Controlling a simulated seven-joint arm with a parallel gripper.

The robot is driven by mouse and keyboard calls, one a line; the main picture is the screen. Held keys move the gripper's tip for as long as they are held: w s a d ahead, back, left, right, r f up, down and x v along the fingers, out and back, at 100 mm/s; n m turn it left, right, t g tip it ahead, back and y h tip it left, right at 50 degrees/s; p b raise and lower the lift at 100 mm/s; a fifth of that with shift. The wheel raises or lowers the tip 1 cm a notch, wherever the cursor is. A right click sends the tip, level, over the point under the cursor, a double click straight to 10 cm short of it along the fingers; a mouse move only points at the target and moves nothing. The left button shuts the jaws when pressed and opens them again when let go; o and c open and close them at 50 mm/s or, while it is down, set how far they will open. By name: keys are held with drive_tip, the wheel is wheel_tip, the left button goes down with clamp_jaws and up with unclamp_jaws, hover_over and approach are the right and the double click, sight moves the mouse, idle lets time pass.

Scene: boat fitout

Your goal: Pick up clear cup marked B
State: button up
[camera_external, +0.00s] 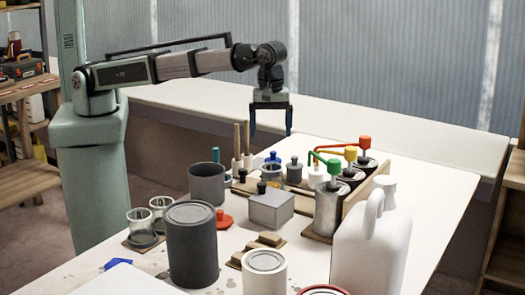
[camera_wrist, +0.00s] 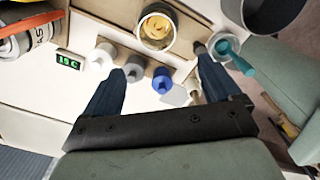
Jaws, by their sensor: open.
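Two clear cups stand side by side on a small board at the table's left edge in the external view: a front one (camera_external: 140,222) and a back one (camera_external: 161,206). I cannot read a letter on either, so I cannot tell which is marked B. My gripper (camera_external: 271,130) is open and empty, high above the back of the table, to the right of these cups and well apart from them. In the wrist view my gripper (camera_wrist: 159,64) points down over capped bottles. A round container with amber contents (camera_wrist: 157,30) shows at the top there.
A dark grey can (camera_external: 191,250), a grey mug (camera_external: 206,184) and a red lid (camera_external: 224,220) stand right of the cups. A grey box (camera_external: 270,208), pump canisters (camera_external: 327,210) and a white jug (camera_external: 372,245) crowd the middle and right. The back right tabletop is clear.

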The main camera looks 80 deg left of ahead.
sight(272, 172)
drive_tip(key=shift+d+f, duration=0.2)
drive_tip(key=shift+f, duration=3.2)
drive_tip(key=shift+d+f, duration=0.2)
drive_tip(key=shift+f, duration=3.2)
drive_tip(key=shift+c, duration=0.3)
drive_tip(key=c, duration=1)
drive_tip(key=shift+r, duration=0.15)
